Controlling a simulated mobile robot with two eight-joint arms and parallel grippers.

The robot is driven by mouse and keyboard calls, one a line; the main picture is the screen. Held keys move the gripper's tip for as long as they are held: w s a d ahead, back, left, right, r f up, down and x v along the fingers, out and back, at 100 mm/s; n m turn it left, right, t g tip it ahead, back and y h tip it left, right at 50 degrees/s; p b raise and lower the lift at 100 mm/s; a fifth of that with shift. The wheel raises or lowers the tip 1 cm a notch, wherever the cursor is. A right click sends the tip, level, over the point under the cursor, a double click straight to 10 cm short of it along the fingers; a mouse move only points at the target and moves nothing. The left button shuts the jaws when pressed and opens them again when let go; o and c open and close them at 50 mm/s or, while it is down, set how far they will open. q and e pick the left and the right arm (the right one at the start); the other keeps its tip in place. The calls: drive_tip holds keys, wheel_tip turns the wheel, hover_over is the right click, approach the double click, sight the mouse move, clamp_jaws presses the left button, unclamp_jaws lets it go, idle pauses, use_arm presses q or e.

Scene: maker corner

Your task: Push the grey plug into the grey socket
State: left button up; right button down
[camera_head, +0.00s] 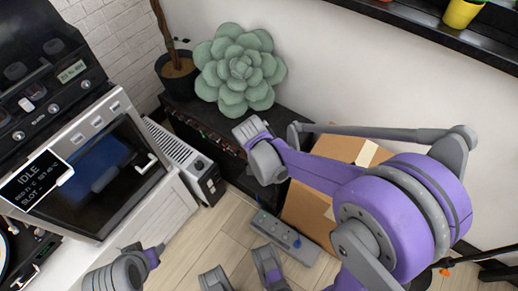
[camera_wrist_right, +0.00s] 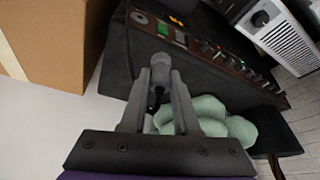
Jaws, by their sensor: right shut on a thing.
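My right gripper (camera_wrist_right: 161,90) is shut on the grey plug (camera_wrist_right: 160,66) in the right wrist view. The plug is a small grey piece held between the fingertips, with a darker part below it. It is in front of the dark cabinet's socket panel (camera_wrist_right: 222,56), which has a row of small sockets, some green, orange or red. I cannot tell which is the grey socket, or whether the plug touches the panel. In the head view my right arm reaches towards the cabinet, but its fingers are hidden.
A cardboard box (camera_head: 308,208) stands right of the dark cabinet. A green succulent (camera_head: 240,70) sits on the cabinet. A white heater (camera_head: 187,160) stands to its left. A grey power strip (camera_head: 285,238) lies in front of the box. Bare wooden floor (camera_head: 215,236) shows in front.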

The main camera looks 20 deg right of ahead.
drive_tip(key=w+a+r+n+t+y, duration=0.1)
drive_tip(key=w+a+r+n+y, duration=0.1)
drive_tip(key=w+r+n, duration=0.4)
drive_tip(key=shift+a+r+n+y, duration=0.3)
drive_tip(key=shift+r+n, duration=0.4)
drive_tip(key=shift+r, duration=0.05)
drive_tip(key=shift+w, duration=0.1)
